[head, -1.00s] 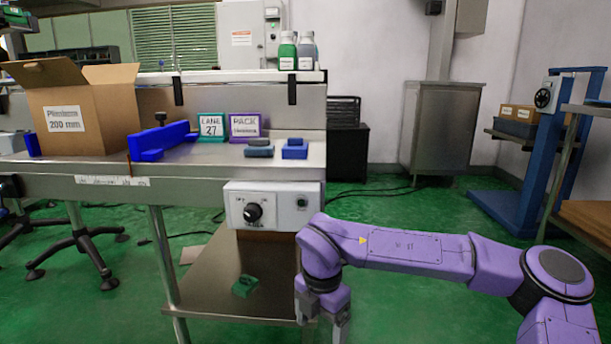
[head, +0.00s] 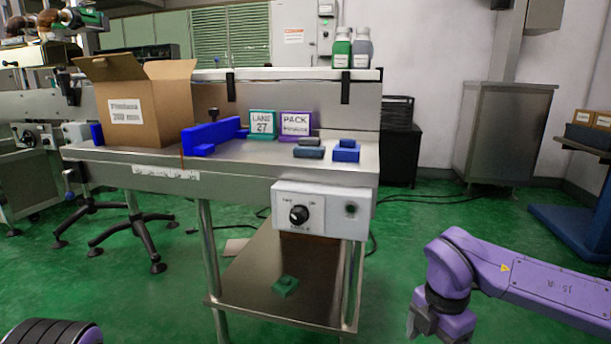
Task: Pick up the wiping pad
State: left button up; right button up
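Several small pad-like blocks are in view, and I cannot tell for certain which is the wiping pad. My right gripper (head: 424,335) hangs at the bottom edge, right of the bench and apart from all these blocks. Its fingertips are cut off, so its opening is unclear. My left gripper is out of view.
The steel bench (head: 120,165) carries an open cardboard box (head: 150,112), a blue guide (head: 212,135), and teal (head: 262,122) and purple (head: 296,124) signs. A control box (head: 322,209) juts from its front.

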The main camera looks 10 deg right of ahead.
aim_at(306, 146)
jog(key=i, duration=0.9)
jog(key=z, duration=0.35)
